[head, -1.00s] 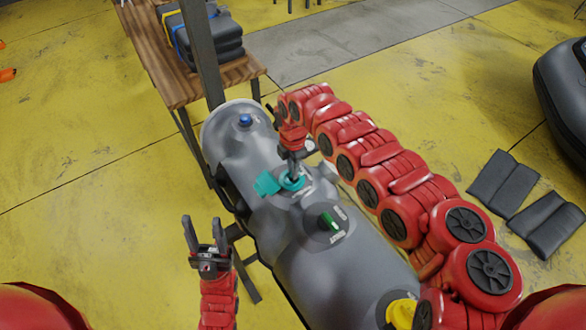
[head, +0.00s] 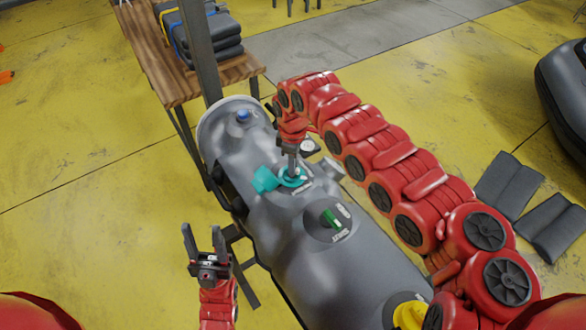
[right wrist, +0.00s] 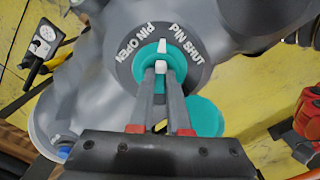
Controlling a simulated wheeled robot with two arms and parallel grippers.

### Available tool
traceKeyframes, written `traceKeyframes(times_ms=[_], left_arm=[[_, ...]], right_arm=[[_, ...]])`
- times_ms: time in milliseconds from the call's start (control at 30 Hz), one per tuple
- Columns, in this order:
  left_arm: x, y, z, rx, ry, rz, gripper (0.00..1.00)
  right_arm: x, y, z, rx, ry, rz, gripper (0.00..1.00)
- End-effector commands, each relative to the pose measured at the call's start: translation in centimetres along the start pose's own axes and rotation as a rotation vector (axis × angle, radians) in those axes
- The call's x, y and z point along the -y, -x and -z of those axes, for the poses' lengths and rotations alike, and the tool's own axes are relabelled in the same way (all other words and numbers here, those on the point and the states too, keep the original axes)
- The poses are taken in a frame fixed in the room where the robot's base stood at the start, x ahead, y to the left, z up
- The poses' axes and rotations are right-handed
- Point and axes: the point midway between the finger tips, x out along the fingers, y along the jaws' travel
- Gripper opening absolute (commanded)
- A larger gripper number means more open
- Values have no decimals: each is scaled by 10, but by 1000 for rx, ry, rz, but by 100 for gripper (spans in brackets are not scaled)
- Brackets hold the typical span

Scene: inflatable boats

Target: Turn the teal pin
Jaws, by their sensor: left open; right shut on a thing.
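The teal pin (head: 299,181) sits in a round valve on top of the grey inflatable tube (head: 310,265). In the right wrist view the pin (right wrist: 146,62) has a white mark pointing up, between the printed words PIN OPEN on the left and PIN SHUT on the right. My right gripper (head: 292,174) comes down from above and is shut on the pin; its two fingers (right wrist: 162,72) are close together on it. A teal cap (head: 264,180) hangs open beside the valve and shows in the wrist view (right wrist: 206,117). My left gripper (head: 205,232) is open and empty, left of the tube.
The tube also bears a blue valve (head: 243,116), a green valve (head: 333,218) and a yellow one (head: 408,315). A dark post stands beside a wooden table (head: 150,60) with stacked grey pads (head: 212,40).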

Motion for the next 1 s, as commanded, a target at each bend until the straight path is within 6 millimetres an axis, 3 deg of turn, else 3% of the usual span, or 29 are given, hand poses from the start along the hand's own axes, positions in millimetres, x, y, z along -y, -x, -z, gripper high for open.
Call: traceKeyframes(times_ms=[600, 1000], left_arm=[[-3, 57, -10, 0, 0, 0, 50], [-4, 75, -13, 0, 0, 0, 50]], right_arm=[[1, -3, 2, -4, -545, -3, 0], [1, 0, 2, -5, -726, -4, 0]])
